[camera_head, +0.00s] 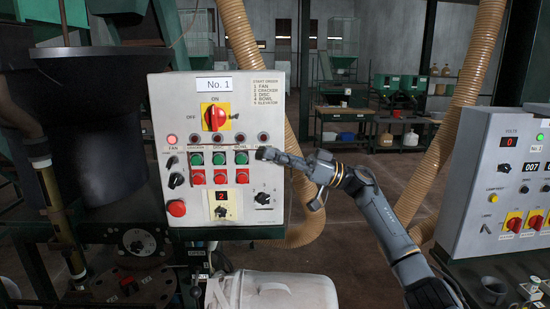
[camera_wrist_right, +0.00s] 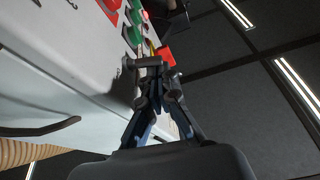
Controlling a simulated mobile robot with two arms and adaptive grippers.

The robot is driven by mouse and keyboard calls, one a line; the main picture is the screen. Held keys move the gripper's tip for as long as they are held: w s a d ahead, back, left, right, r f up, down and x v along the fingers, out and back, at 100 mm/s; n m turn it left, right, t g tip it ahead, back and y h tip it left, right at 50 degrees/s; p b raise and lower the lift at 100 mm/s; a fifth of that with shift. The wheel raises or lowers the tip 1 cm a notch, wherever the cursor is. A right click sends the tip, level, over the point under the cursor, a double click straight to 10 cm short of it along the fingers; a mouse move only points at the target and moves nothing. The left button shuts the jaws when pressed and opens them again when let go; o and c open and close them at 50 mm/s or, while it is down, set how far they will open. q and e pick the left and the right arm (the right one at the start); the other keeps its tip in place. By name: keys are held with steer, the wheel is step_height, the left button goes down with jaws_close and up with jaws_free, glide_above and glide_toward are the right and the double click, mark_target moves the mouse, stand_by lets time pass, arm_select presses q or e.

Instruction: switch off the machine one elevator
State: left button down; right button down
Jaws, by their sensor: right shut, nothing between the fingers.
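The machine one control panel (camera_head: 222,110) is a white box labelled No. 1 on the left of the head view. It has a red ON/OFF switch (camera_head: 214,118) on a yellow plate, a row of lamps, and green and red buttons below. The elevator column is at the right end; its label and the part below are partly covered by my right gripper (camera_head: 263,153). A black knob (camera_head: 262,198) sits lower in that column. In the right wrist view, my shut, empty gripper (camera_wrist_right: 158,78) is close to the panel face (camera_wrist_right: 75,70); contact cannot be told. My left gripper is out of view.
A second control panel (camera_head: 497,180) stands on the right. A white container (camera_head: 275,290) is below the panel. A large black hopper (camera_head: 95,110) stands at left. Tan hoses (camera_head: 475,75) hang around. Open floor lies between the panels behind my right arm.

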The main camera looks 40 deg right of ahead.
steer(key=shift+s+f, duration=0.1)
steer(key=shift+f, duration=0.15)
steer(key=n, duration=0.2)
steer(key=n+g+y+b, duration=0.1)
steer(key=n+g, duration=0.1)
steer(key=n, duration=0.1)
steer(key=shift+a+f+n, duration=0.1)
steer(key=shift+f+n, duration=0.2)
steer(key=shift+f, duration=0.1)
steer(key=shift+s+f, duration=0.1)
steer(key=shift+s, duration=0.1)
